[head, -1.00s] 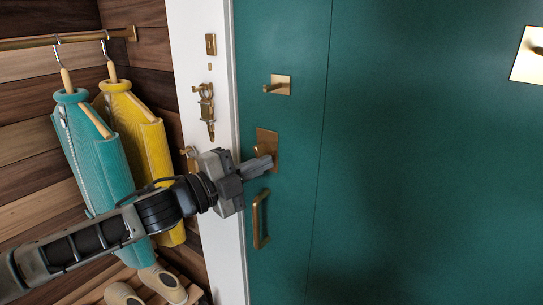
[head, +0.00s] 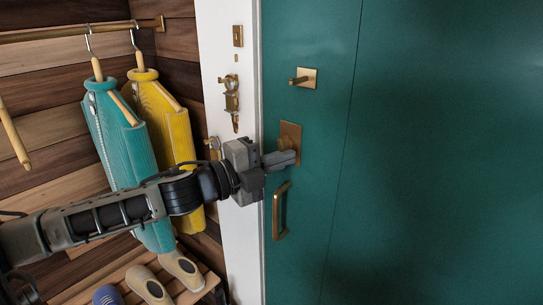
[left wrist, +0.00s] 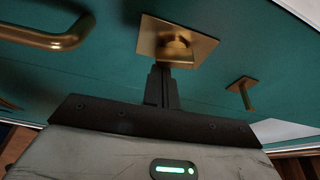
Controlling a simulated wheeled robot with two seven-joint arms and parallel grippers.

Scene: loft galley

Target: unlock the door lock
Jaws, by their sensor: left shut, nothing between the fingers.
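Part of the knob is hidden behind the fingers. My right gripper is not in view.
Brass latch hardware (head: 231,95) is on the white frame. Teal and yellow garments (head: 174,130) hang at left, above shoes (head: 182,268).

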